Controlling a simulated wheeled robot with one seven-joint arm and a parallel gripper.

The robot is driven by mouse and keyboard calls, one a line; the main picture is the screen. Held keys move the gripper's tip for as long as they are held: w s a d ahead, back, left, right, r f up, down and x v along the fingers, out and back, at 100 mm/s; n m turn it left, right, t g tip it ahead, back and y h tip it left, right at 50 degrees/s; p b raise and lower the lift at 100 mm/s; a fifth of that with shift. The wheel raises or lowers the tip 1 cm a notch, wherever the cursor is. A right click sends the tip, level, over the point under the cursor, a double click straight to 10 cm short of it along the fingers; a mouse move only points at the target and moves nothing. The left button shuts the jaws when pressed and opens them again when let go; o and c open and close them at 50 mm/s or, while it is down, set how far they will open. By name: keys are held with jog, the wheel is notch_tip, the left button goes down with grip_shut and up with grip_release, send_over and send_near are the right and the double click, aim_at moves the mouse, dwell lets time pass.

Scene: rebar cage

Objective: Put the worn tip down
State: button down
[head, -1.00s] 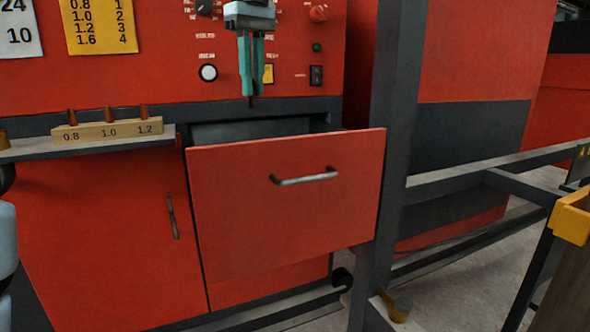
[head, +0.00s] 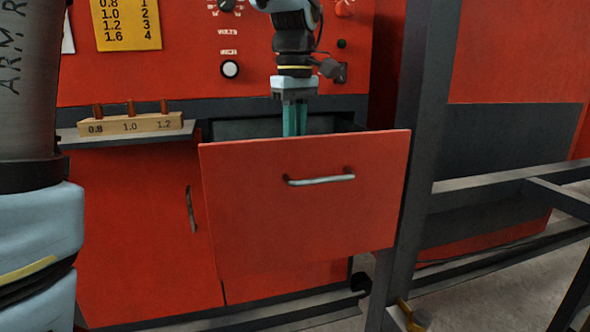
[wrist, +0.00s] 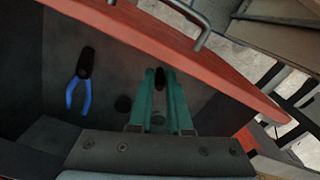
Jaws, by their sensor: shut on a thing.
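My gripper (head: 294,122) has teal fingers and points down into the open red drawer (head: 305,200), just behind its front panel. In the wrist view my gripper (wrist: 161,76) is shut on a small dark piece, the worn tip (wrist: 160,80), held between the fingertips above the grey drawer floor. The drawer front hides the fingertips and the tip in the head view. I cannot tell whether the tip touches the floor.
Pliers (wrist: 79,82) with blue handles lie in the drawer, left of my fingers. A wooden holder (head: 130,125) with three copper tips stands on the shelf. A grey frame post (head: 425,130) stands right of the drawer.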

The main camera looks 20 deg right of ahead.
aim_at(294, 171)
jog(key=shift+f, duration=2.95)
jog(key=shift+f, duration=0.2)
jog(key=c, duration=0.8)
grip_release()
jog(key=shift+c, duration=0.2)
notch_tip(294, 171, up, 12)
jog(key=shift+r, duration=0.2)
